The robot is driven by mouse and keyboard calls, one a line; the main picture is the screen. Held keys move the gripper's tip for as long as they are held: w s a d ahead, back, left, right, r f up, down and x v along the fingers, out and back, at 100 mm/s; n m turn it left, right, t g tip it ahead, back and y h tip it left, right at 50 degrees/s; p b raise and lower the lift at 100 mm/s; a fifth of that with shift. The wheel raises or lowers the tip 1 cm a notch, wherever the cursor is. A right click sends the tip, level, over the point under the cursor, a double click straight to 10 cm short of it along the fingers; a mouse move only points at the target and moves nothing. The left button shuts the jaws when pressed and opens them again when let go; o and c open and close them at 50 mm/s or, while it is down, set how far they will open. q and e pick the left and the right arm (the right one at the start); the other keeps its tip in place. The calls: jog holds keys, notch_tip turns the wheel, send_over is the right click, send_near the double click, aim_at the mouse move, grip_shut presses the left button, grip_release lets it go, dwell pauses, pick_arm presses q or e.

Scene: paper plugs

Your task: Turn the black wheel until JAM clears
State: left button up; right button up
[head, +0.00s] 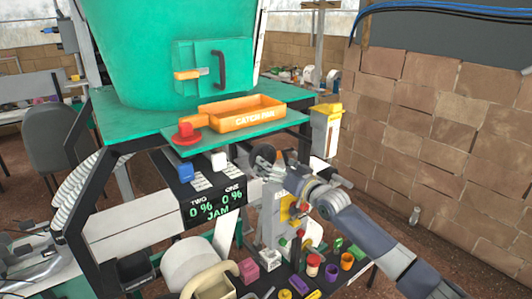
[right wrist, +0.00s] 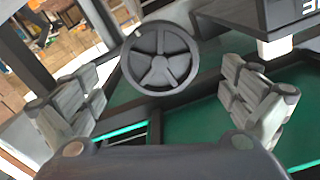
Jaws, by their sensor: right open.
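The black wheel (right wrist: 160,60) is a spoked handwheel, seen face-on in the right wrist view between my open fingers. In the head view the wheel (head: 263,157) shows beside my right gripper, partly hidden by it. My right gripper (right wrist: 168,95) is open, with one finger on each side of the wheel and apart from it; in the head view it (head: 283,165) is at the end of the arm from the right. My left gripper is not in view.
An orange catch pan (head: 243,114) and a red button (head: 186,133) sit on the green shelf above. Blue and white blocks (head: 185,171) are above the display. A brick wall (head: 450,130) stands at right.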

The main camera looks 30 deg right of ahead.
aim_at(267, 160)
dwell(0.4)
jog(key=shift+w+a+b, duration=0.2)
jog(key=shift+w+b, duration=1.05)
jog(key=shift+w, duration=0.8)
jog(key=shift+s, duration=0.1)
jog(key=c, duration=1.1)
jog(key=shift+o, duration=0.2)
